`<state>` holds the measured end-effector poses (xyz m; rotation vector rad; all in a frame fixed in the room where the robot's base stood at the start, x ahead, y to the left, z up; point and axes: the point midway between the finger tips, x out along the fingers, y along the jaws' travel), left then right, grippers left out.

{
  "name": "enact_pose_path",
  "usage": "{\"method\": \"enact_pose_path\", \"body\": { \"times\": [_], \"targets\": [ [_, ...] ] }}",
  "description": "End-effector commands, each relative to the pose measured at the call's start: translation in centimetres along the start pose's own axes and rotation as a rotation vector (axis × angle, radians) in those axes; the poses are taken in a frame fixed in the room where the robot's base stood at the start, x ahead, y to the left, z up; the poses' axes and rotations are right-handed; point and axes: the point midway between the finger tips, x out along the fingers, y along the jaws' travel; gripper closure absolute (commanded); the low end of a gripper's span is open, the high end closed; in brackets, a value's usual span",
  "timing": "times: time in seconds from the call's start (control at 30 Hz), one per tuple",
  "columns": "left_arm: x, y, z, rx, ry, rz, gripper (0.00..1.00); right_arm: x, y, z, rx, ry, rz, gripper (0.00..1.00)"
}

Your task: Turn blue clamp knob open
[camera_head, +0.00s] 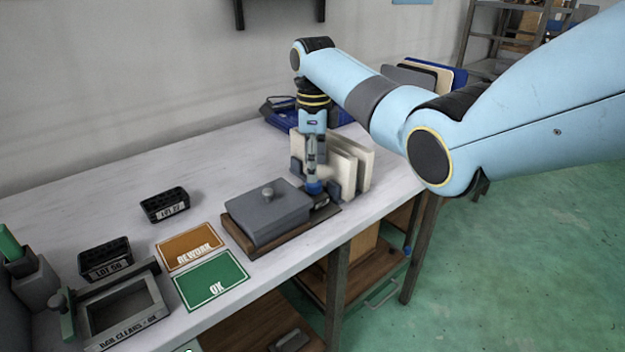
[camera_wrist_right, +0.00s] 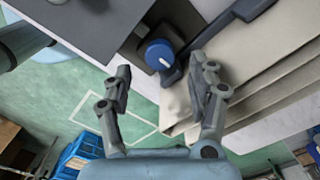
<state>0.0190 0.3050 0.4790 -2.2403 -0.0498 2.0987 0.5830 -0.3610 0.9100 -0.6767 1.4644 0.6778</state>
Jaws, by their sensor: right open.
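The blue clamp knob (camera_head: 314,187) shows small at the right end of the grey lidded block (camera_head: 262,215), just below my right gripper (camera_head: 312,172). In the right wrist view the round blue knob (camera_wrist_right: 160,54) has a pale mark across its face and sits beside a dark bracket. My right gripper (camera_wrist_right: 164,82) is open and empty there, its fingers spread left and right. The knob lies ahead of the fingertips, roughly centred between them, with no visible contact. My left gripper is not in view.
Cream upright panels (camera_head: 358,170) stand close to the right of my gripper. A brown base (camera_head: 252,246) lies under the block. Orange REWORK (camera_head: 190,246) and green OK (camera_head: 211,281) cards lie left, with a black LOT 27 holder (camera_head: 165,205) behind. The table (camera_head: 125,180) is clear at the back.

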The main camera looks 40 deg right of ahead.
Motion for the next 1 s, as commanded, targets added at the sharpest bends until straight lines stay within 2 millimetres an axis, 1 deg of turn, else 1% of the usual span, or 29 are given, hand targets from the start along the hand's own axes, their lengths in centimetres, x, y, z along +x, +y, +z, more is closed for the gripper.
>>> {"method": "enact_pose_path", "body": {
  "times": [0.03, 0.1, 0.23, 0.4, 0.6, 1.0],
  "targets": [
    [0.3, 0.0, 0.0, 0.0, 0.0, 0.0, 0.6, 1.1, 0.1, 0.0, 0.0, 0.001, 0.002, 0.41],
    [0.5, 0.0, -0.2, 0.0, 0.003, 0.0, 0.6, 2.2, 0.0, 0.0, 0.0, 0.001, 0.001, 0.41],
    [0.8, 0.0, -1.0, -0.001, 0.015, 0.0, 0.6, 3.6, 0.0, 0.0, 0.0, 0.001, 0.0, 0.41],
    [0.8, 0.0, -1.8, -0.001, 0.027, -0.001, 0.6, 4.2, 0.0, 0.0, 0.0, 0.0, -0.001, 0.41],
    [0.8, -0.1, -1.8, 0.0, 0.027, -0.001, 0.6, 4.1, 0.0, 0.0, -0.001, -0.001, -0.001, 0.41],
    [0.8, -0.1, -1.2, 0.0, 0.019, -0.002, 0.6, 4.1, 0.0, 0.0, -0.001, -0.001, -0.001, 0.93]
  ]
}}
